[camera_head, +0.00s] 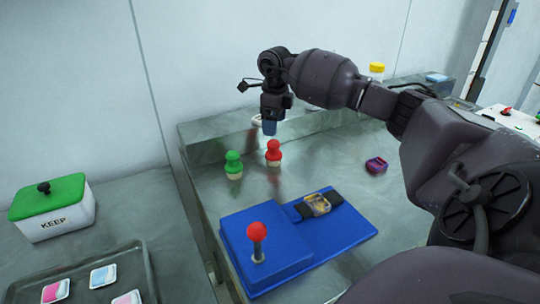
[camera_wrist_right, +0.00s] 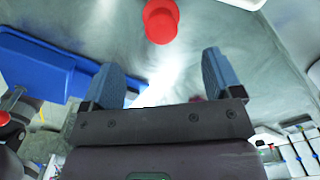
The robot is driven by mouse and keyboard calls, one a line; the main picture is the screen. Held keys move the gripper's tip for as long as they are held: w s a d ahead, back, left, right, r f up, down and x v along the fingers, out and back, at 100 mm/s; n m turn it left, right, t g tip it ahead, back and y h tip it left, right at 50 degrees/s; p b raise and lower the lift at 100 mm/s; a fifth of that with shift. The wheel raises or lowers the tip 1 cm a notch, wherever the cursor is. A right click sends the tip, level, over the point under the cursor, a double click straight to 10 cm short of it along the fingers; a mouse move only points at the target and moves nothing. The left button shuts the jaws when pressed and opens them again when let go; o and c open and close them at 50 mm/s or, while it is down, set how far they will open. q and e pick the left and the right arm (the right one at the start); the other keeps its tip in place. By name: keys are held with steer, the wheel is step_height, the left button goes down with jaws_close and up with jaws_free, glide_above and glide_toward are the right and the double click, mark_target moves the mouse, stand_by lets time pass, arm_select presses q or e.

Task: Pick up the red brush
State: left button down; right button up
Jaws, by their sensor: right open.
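The red brush (camera_head: 273,152) stands upright on the grey metal table, with a round red handle and a pale base. In the right wrist view its red handle (camera_wrist_right: 160,20) shows at the top, ahead of and apart from the fingers. My right gripper (camera_head: 269,127) points down just above and behind the brush. In the right wrist view its two blue fingers (camera_wrist_right: 162,70) are spread apart with nothing between them. My left gripper is in neither view.
A green brush (camera_head: 233,165) stands close to the left of the red one. A blue board (camera_head: 345,236) with a red-knobbed lever (camera_head: 256,232) lies in front. A purple item (camera_head: 376,165) lies to the right. A KEEP box (camera_head: 60,212) and tray (camera_head: 130,262) are at left.

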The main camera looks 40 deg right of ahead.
mark_target(275, 150)
step_height(275, 150, down, 4)
steer(key=shift+s+f, duration=0.1)
steer(key=shift+f, duration=0.15)
steer(key=shift+d+f+b, duration=0.15)
steer(key=shift+f+b, duration=0.25)
steer(key=shift+f, duration=2.55)
steer(key=shift+r, duration=0.1)
steer(key=c, duration=1)
steer(key=shift+c, duration=0.2)
step_height(275, 150, up, 20)
steer(key=p, duration=0.1)
